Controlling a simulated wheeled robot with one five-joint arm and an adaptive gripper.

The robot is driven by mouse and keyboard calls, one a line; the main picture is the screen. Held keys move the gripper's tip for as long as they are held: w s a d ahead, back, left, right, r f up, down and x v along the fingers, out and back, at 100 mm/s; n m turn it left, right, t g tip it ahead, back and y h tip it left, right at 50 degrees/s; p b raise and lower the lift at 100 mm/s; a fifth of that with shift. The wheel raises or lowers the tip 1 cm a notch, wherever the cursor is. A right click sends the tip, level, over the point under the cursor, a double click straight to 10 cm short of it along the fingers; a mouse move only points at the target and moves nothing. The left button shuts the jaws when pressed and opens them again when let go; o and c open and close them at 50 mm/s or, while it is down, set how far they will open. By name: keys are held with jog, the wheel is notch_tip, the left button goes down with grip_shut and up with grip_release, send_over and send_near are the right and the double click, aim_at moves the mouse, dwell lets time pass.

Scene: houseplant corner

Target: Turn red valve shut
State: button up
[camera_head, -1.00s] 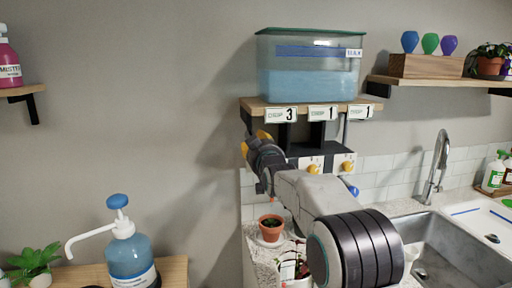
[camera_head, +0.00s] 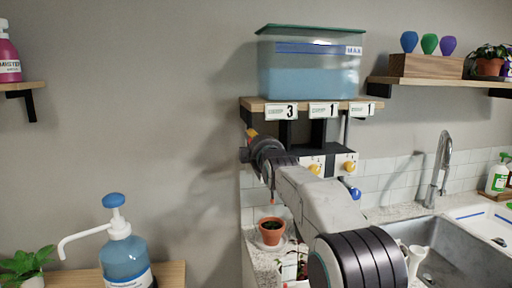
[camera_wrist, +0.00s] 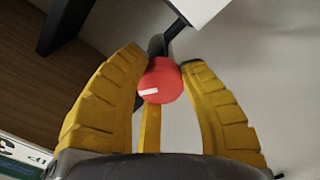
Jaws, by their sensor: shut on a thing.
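The red valve (camera_wrist: 160,82) is a round red knob with a short white mark, seen in the wrist view. It sits between the two yellow fingers of my gripper (camera_wrist: 165,75), which are shut on it near their tips. The white mark lies close to level in that view. In the head view my gripper (camera_head: 251,140) is at the left end of the shelf, just below its board. The valve is hidden there behind my gripper and arm.
A water tank (camera_head: 310,75) with a green lid stands on the wooden shelf (camera_head: 256,104). Two yellow knobs (camera_head: 314,169) (camera_head: 348,168) and a blue valve (camera_head: 354,193) are to the right.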

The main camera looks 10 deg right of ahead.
jog(key=n, duration=0.4)
jog(key=shift+d+f+b, duration=0.1)
jog(key=shift+f+b, duration=0.05)
jog(key=shift+b, duration=0.2)
jog(key=shift+n, duration=1)
jog(key=shift+r+n, duration=0.2)
jog(key=shift+n, duration=0.1)
jog(key=o, duration=0.9)
jog(key=shift+w+d+f, duration=0.1)
jog(key=s, duration=1.2)
